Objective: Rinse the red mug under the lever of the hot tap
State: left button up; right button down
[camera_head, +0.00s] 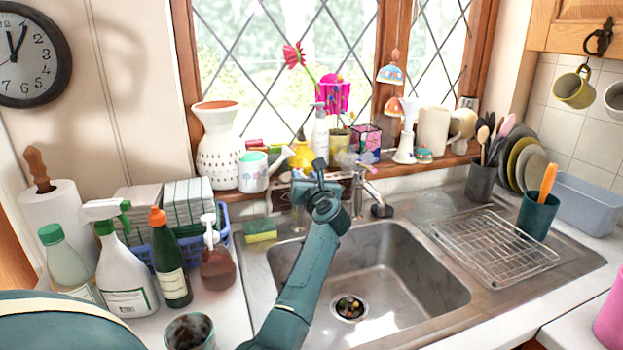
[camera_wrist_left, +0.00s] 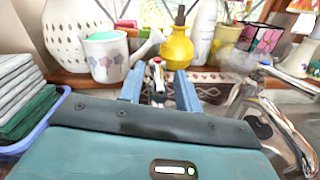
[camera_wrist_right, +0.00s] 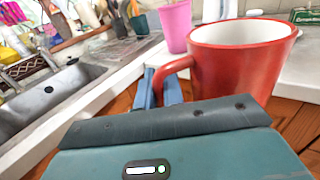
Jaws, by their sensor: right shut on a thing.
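The red mug (camera_wrist_right: 236,70) shows only in the right wrist view, upright, with its white inside visible. My right gripper (camera_wrist_right: 163,90) is shut on the mug's handle. My left gripper (camera_head: 308,172) is at the taps behind the sink. In the left wrist view its two fingers (camera_wrist_left: 158,90) stand apart, on either side of a chrome tap lever with a red mark, the hot tap (camera_wrist_left: 157,68). I cannot tell whether they touch it. In the head view my gripper hides most of this tap. A second chrome tap (camera_head: 379,209) stands to its right.
The steel sink basin (camera_head: 420,270) is empty apart from its drain. A wire rack (camera_head: 495,250) lies on the drainboard. Bottles (camera_head: 125,275), a blue basket (camera_head: 190,248) and a sponge (camera_head: 260,231) crowd the left counter. Pots and a watering can (camera_head: 254,171) line the windowsill.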

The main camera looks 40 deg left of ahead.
pick_arm(q)
jog(key=b+v, duration=0.2)
jog(key=v, duration=1)
jog(key=shift+s, duration=0.1)
dwell(0.4)
